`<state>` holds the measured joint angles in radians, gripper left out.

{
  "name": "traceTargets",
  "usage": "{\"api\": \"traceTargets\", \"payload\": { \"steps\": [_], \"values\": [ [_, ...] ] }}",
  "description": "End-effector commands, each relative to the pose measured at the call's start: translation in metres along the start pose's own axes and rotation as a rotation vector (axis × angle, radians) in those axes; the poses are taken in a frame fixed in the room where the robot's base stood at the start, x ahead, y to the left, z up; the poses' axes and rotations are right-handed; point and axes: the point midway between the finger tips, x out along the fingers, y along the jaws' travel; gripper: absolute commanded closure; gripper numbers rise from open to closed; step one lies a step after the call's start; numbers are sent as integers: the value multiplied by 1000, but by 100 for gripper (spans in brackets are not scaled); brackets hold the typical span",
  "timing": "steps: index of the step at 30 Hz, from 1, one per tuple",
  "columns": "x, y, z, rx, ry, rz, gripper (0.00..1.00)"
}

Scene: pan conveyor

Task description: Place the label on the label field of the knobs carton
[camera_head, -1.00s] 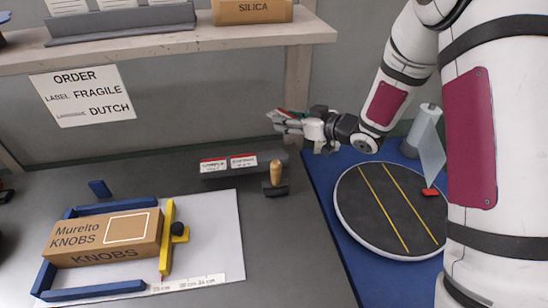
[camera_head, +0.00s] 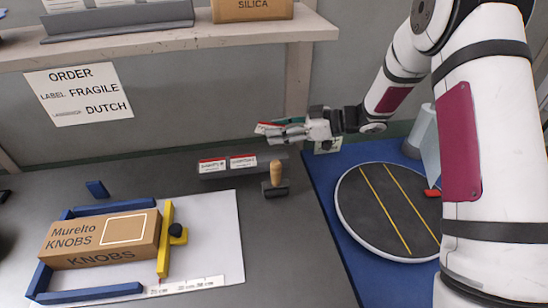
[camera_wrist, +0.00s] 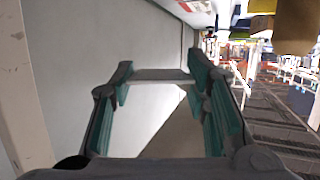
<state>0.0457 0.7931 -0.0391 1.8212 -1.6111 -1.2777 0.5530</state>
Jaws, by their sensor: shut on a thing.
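The knobs carton (camera_head: 85,258) is a brown box lying in a blue corner frame. Its top bears the print "Murelto KNOBS" and a white-outlined label field (camera_head: 124,229), which is bare. My gripper (camera_head: 272,131) is to the right of and beyond the carton, raised above the table near the back wall. It is shut on a small label (camera_head: 263,127), which shows red and white at the fingertips. In the wrist view the label (camera_wrist: 163,75) is a pale strip between the fingertips of my gripper (camera_wrist: 160,82); its print cannot be read.
A grey holder (camera_head: 272,160) carries two red-and-white labels. A wooden-handled stamp (camera_head: 276,178) stands beside it. A yellow stop (camera_head: 166,245) with a black knob borders the carton's right side. A round turntable (camera_head: 385,215) is at right. An order sheet (camera_head: 78,94) reads FRAGILE, DUTCH.

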Motion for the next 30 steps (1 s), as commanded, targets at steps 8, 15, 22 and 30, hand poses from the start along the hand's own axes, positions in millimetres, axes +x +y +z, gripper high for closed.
{"api": "traceTargets", "payload": {
  "steps": [8,15,22,30],
  "values": [
    [7,0,22,5,-1,0,66],
    [15,0,48,1,0,1,66],
    [24,0,78,4,0,1,66],
    [28,0,92,-1,0,2,66]
  ]
}}
